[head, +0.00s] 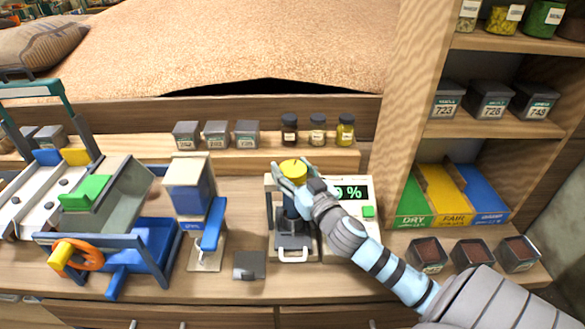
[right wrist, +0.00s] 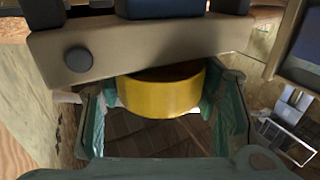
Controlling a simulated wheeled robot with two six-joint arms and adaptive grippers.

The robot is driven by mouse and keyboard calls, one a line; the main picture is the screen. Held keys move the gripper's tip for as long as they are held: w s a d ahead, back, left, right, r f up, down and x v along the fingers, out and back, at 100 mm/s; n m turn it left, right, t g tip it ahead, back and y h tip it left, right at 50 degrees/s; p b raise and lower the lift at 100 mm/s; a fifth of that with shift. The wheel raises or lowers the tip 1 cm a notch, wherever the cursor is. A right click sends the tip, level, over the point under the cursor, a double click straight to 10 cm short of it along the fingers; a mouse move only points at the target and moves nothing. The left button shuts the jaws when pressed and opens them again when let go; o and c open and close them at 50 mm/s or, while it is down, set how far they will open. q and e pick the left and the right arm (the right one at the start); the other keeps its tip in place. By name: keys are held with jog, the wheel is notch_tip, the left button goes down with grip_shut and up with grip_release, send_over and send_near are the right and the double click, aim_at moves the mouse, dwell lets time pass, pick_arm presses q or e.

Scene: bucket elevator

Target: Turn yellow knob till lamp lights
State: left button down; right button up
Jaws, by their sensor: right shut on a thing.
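The yellow knob (head: 293,166) is a short round cap on top of a small grey device frame (head: 270,208) at the middle of the bench. In the right wrist view the knob (right wrist: 165,90) sits under a grey crossbar (right wrist: 150,50). My right gripper (head: 297,178) is shut on the knob, with one finger on each side; its fingers also show in the right wrist view (right wrist: 162,105). A grey round disc (right wrist: 78,59) on the crossbar looks unlit; I cannot tell whether it is the lamp. My left gripper is out of view.
A display (head: 349,191) reading partly "0 %" stands right of the device, with a green button (head: 368,211). A blue-handled machine (head: 192,200) and an orange wheel (head: 85,254) are to the left. Jars (head: 318,130) stand behind. A shelf post (head: 412,110) rises at right.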

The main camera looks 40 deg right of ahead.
jog(key=shift+a+m+g+h, duration=0.1)
jog(key=shift+m+g+h, duration=0.2)
jog(key=shift+m+h, duration=0.7)
jog(key=m+g+h+b, duration=0.1)
jog(key=h, duration=0.2)
jog(key=shift+f, duration=0.15)
jog(key=m+g+h+b, duration=0.2)
jog(key=h+b, duration=0.1)
jog(key=shift+f+m, duration=0.1)
jog(key=shift+m, duration=0.2)
jog(key=shift+r+m+g+h+b, duration=0.2)
jog(key=shift+m+g+h+b, duration=0.85)
jog(key=shift+b, duration=0.2)
jog(key=o, duration=1.2)
jog(key=shift+r, duration=0.1)
